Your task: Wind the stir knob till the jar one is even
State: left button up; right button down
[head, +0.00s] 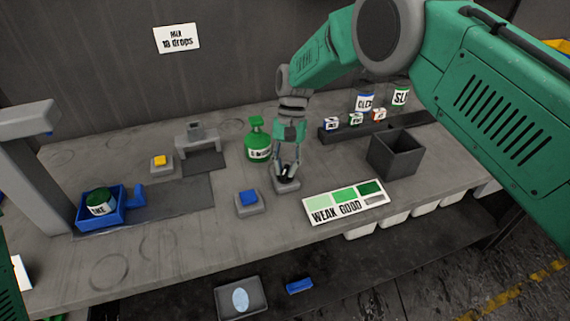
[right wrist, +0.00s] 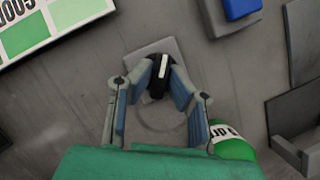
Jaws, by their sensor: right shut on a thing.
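The stir knob (right wrist: 158,86) is black with a white mark and stands on a small grey base (head: 287,187) on the bench. My right gripper (head: 287,170) comes down on it from above and is shut on it; in the right wrist view its fingertips (right wrist: 162,74) sit on both sides of the knob. The jar (head: 101,204), with a dark green top and a white label, stands in a blue holder (head: 117,219) at the left of the bench. I cannot tell how even its contents are. My left gripper is not in view.
A blue button (head: 248,198) and a WEAK/GOOD shade card (head: 345,203) flank the knob. A green bottle (head: 257,140) stands close behind it. A dark open bin (head: 395,155) is to the right. A yellow button (head: 160,161) is further left.

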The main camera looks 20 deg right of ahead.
jog(key=m, duration=0.1)
jog(key=m+p, duration=0.1)
jog(key=m+t+y, duration=0.1)
jog(key=shift+w+d+r+m+p, duration=0.1)
jog(key=shift+w+r+m+p, duration=0.05)
jog(key=shift+r+m+p, duration=0.2)
jog(key=m+t+p, duration=0.1)
jog(key=m, duration=0.2)
jog(key=shift+f+m+y+p, duration=0.1)
jog(key=shift+m+y+p, duration=0.25)
jog(key=shift+y, duration=0.05)
jog(key=m+t+p, duration=0.2)
jog(key=m, duration=0.2)
jog(key=shift+f+m+t+p, duration=0.1)
jog(key=shift+m+t+p, duration=0.4)
jog(key=shift+m, duration=0.7)
jog(key=shift+d, duration=0.1)
jog(key=c, duration=1.6)
grip_release()
jog(key=shift+o, duration=0.2)
jog(key=shift+f, duration=0.15)
jog(key=shift+s, duration=0.2)
